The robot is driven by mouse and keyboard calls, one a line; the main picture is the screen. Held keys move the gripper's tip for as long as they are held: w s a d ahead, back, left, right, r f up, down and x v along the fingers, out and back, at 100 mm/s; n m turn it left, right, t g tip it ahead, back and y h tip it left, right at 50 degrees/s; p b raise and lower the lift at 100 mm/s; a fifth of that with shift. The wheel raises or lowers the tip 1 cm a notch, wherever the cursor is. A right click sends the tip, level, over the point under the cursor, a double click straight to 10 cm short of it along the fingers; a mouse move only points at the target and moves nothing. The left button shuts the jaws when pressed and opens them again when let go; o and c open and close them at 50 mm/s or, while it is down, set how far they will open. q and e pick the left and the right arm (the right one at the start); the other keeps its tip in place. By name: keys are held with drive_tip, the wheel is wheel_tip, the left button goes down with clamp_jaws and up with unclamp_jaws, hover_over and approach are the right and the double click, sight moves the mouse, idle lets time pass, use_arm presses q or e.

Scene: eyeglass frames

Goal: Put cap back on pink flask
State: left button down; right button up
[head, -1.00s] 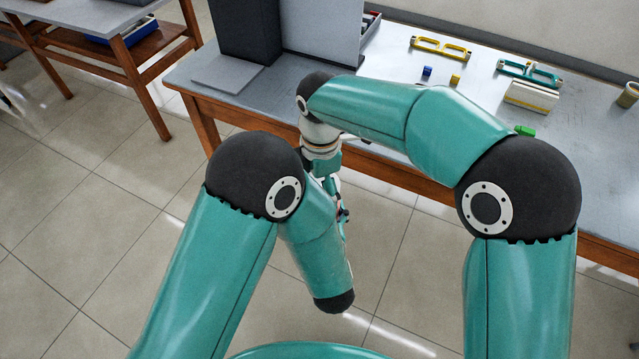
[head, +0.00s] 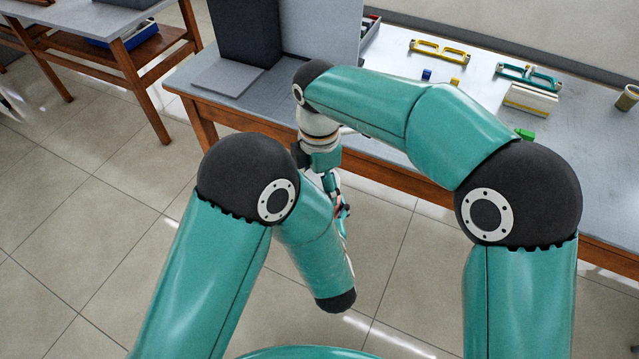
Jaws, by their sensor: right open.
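I see no pink flask and no cap that I can make out in the head view. My right gripper (head: 343,212) hangs below its wrist in front of the table's front edge, over the floor. It is open, partly hidden behind my left arm, and I see nothing held in it. My left gripper does not show; only the upper parts of that arm are in view.
The grey table (head: 390,115) holds a yellow eyeglass frame (head: 440,54), a teal frame (head: 529,76), a blue block (head: 427,75), a yellow block (head: 455,82), a white box (head: 529,101) and a green piece (head: 524,134). A grey panel (head: 325,30) stands at left.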

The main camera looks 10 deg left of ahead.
wheel_tip(320, 180, up, 3)
drive_tip(key=shift+a+f, duration=0.1)
drive_tip(key=shift+f, duration=0.05)
drive_tip(key=shift+c, duration=0.4)
drive_tip(key=shift+w+r+n, duration=0.15)
drive_tip(key=shift+r+n, duration=0.3)
drive_tip(key=shift+n, duration=0.15)
drive_tip(key=shift+a+r+n, duration=0.1)
drive_tip(key=shift+r+n, duration=0.8)
drive_tip(key=shift+n, duration=0.2)
wheel_tip(320, 180, down, 8)
drive_tip(key=shift+c, duration=0.3)
